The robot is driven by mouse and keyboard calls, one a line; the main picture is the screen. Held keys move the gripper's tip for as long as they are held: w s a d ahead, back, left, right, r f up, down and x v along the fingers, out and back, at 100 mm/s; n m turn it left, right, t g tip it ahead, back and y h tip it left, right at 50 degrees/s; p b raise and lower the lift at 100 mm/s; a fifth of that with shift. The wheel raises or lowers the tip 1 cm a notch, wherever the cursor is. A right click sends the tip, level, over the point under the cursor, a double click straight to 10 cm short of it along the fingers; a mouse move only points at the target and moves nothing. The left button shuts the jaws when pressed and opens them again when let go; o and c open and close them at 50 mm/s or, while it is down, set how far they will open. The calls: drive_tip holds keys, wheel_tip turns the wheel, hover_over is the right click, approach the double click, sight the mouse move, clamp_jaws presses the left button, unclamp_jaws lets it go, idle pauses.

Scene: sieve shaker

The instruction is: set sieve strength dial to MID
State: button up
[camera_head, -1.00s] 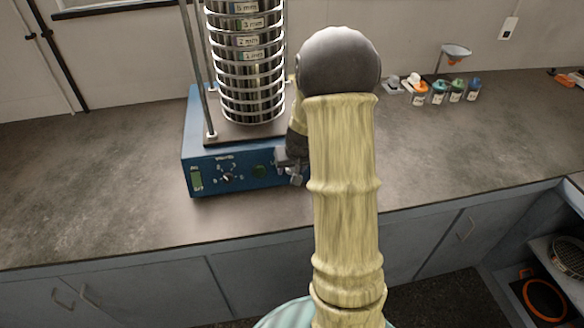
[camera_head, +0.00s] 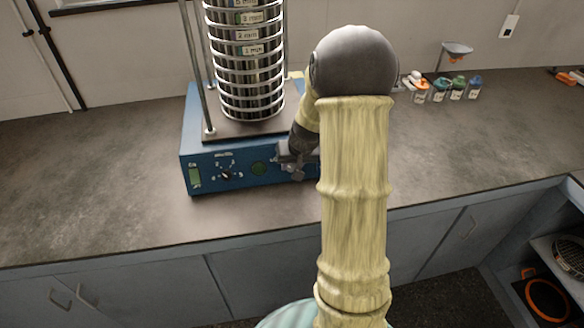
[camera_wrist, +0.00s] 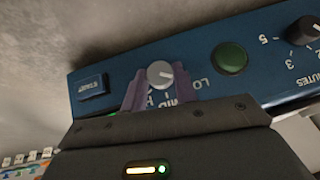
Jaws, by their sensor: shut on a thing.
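The sieve strength dial (camera_wrist: 160,72) is a small grey knob on the blue shaker panel, in the wrist view. My gripper (camera_wrist: 159,82) has its two purple fingers on either side of the knob and is shut on it. The labels LO, MID and HI appear upside down, to the right of and below the knob, partly covered by my fingers. A pale mark on the knob seems to point right, towards LO; its exact setting is hard to tell. In the head view, my gripper (camera_head: 290,156) is at the right of the shaker's front (camera_head: 225,172) and hides the dial.
A green round button (camera_wrist: 230,57) and a black numbered dial (camera_wrist: 303,30) lie right of the knob in the wrist view. The sieve stack (camera_head: 250,75) stands on the shaker. Small bottles (camera_head: 457,88) stand farther right.

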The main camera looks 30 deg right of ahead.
drive_tip(key=shift+d+f+m+t+y+b, duration=0.3)
drive_tip(key=shift+m+y+b, duration=0.4)
drive_tip(key=shift+b, duration=1.75)
drive_tip(key=m+t+y+b, duration=0.1)
drive_tip(key=b, duration=0.2)
drive_tip(key=m+y+b, duration=0.1)
drive_tip(key=y+b, duration=0.1)
drive_tip(key=b, duration=0.2)
drive_tip(key=shift+s+d+f+t, duration=0.15)
drive_tip(key=shift+f+t, duration=0.1)
drive_tip(key=shift+t, duration=0.15)
drive_tip(key=m+t+y+b, duration=0.1)
drive_tip(key=b, duration=0.2)
drive_tip(key=shift+s+m+b, duration=0.1)
drive_tip(key=shift+m+b, duration=0.3)
drive_tip(key=shift+r+m+t+y+b, duration=0.15)
drive_tip(key=shift+m+t+y+b, duration=0.5)
drive_tip(key=shift+b, duration=0.45)
drive_tip(key=o, duration=1)
drive_tip(key=shift+c, duration=0.2)
